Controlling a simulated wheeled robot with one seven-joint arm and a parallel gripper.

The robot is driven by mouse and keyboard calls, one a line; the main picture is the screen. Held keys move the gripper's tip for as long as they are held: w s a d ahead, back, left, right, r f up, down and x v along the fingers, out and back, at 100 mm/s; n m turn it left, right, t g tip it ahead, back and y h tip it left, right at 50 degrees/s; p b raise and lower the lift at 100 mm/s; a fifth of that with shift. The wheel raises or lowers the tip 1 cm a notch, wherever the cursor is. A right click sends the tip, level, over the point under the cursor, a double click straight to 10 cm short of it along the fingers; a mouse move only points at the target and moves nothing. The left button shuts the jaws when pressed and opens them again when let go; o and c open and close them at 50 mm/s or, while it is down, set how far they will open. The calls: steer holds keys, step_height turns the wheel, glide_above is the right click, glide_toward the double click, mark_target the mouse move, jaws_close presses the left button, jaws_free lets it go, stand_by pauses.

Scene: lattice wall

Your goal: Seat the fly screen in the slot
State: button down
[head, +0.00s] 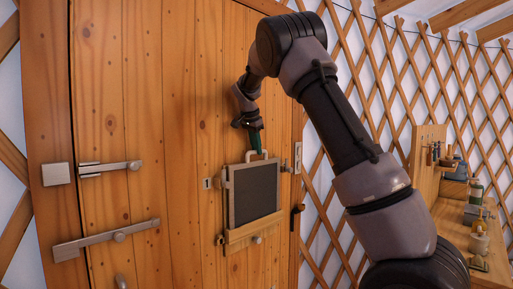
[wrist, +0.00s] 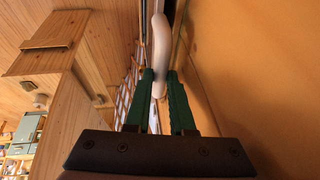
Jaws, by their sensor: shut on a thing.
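The fly screen (head: 253,192) is a dark mesh panel in a pale frame, upright against the wooden door in the head view. A pale loop handle (head: 248,154) stands on its top edge and shows large in the wrist view (wrist: 161,45). My gripper (head: 256,148) comes from above, its green fingers shut on the handle; they also show in the wrist view (wrist: 161,80). A wooden rail (head: 252,232) crosses the door at the screen's lower edge. The slot itself is hidden, and I cannot tell how deep the screen's lower edge sits.
The plank door (head: 140,215) carries a metal bolt (head: 110,168) and a long strap bar (head: 105,240) at left. A small keyhole plate (head: 207,183) is left of the screen. A workbench (head: 470,235) with tools and bottles stands at right, before the lattice wall (head: 400,60).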

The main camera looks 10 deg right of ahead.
steer(key=shift+f, duration=0.5)
steer(key=c, duration=0.7)
jaws_free()
steer(key=o, duration=0.4)
steer(key=shift+s+r, duration=0.1)
steer(key=shift+r, duration=0.15)
steer(key=shift+c, duration=0.3)
steer(key=shift+a+r, duration=0.1)
steer(key=shift+r, duration=0.1)
steer(key=o, duration=0.3)
steer(key=v, duration=0.6)
steer(key=shift+w+r, duration=0.3)
steer(key=shift+r, duration=0.05)
